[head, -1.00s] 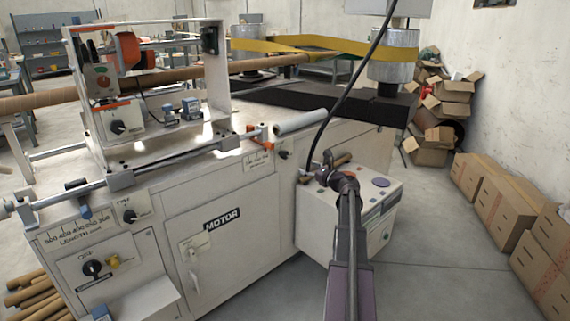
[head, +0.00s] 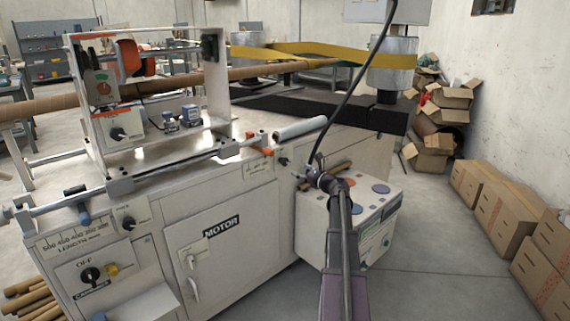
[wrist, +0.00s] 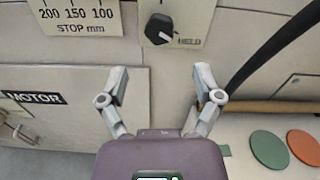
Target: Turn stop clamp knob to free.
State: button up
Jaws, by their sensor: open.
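The stop clamp knob (wrist: 158,28) is a black round knob with a white pointer mark on a pale plate. The plate reads "HELD" at the knob's lower right, and the pointer is turned toward that word. In the head view the knob (head: 283,161) is small, on the machine front right of the stop scale. My gripper (wrist: 161,80) is open and empty, its two fingers spread below the knob in the wrist view and not touching it. In the head view my gripper (head: 314,177) is just right of and below the knob.
A "STOP mm" scale plate (wrist: 78,14) is left of the knob. A black cable (wrist: 275,50) curves down close on the right. A white box (head: 345,225) with coloured discs and brown tubes stands below right. Floor at right is clear before cardboard boxes (head: 495,205).

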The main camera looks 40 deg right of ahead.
aim_at(286, 162)
jog(key=w, duration=0.9)
jog(key=shift+w+a, duration=0.1)
jog(key=shift+a, duration=0.3)
jog(key=c, duration=1.1)
